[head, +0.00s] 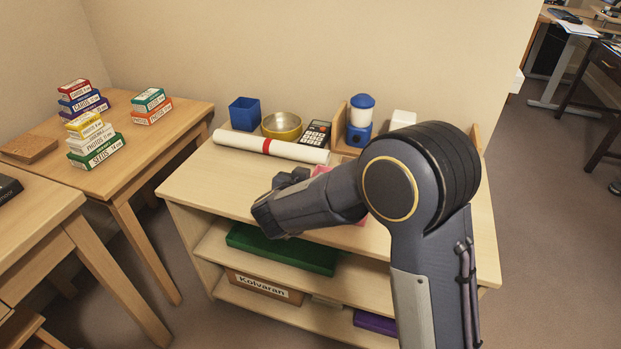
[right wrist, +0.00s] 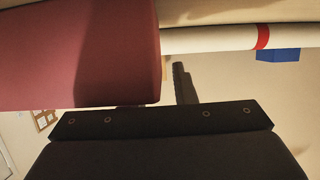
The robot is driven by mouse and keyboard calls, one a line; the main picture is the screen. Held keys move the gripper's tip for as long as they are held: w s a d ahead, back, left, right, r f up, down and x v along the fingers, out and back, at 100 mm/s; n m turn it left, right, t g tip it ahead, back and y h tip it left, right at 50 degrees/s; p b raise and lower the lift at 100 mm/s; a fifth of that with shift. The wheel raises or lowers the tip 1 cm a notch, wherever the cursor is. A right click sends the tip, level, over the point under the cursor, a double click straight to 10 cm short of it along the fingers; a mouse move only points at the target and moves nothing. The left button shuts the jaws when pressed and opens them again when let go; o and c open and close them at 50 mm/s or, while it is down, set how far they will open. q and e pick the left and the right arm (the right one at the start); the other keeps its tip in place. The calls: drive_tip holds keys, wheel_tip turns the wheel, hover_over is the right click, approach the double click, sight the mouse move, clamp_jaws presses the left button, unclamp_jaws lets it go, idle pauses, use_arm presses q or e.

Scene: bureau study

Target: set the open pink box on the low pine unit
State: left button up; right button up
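The pink box (head: 360,222) is mostly hidden behind my right arm in the head view; only small pink patches show. It is at the top of the low pine unit (head: 205,187). The right wrist view shows one pink side (right wrist: 80,50) large and close, with the picture turned over. It looks on or just above the pine top; contact is unclear. My right gripper (head: 282,183) is at the box. One dark finger shows beside the box's edge; the other is mostly hidden behind the pink side, so its grip is unclear. My left gripper is out of view.
A green box (head: 283,250) lies on the shelf below.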

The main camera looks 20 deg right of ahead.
drive_tip(key=p+v, duration=0.3)
drive_tip(key=v, duration=0.8)
drive_tip(key=s+d+r+n+t+y, duration=0.1)
drive_tip(key=s+d+r+n+y, duration=0.25)
drive_tip(key=r+y, duration=0.7)
drive_tip(key=s+d+f+g, duration=0.2)
drive_tip(key=s+f, duration=0.1)
drive_tip(key=s, duration=0.4)
drive_tip(key=s+d+f+n+g, duration=0.1)
drive_tip(key=s+d+f+g, duration=0.1)
drive_tip(key=s, duration=0.6)
drive_tip(key=s+d+f+g+y, duration=0.1)
drive_tip(key=s+d+f+g, duration=0.1)
drive_tip(key=s, duration=0.6)
wheel_tip(320, 180, down, 2)
drive_tip(key=shift+f+g, duration=0.25)
drive_tip(key=shift+g, duration=0.25)
drive_tip(key=shift+d+n, duration=0.15)
drive_tip(key=shift+n, duration=0.1)
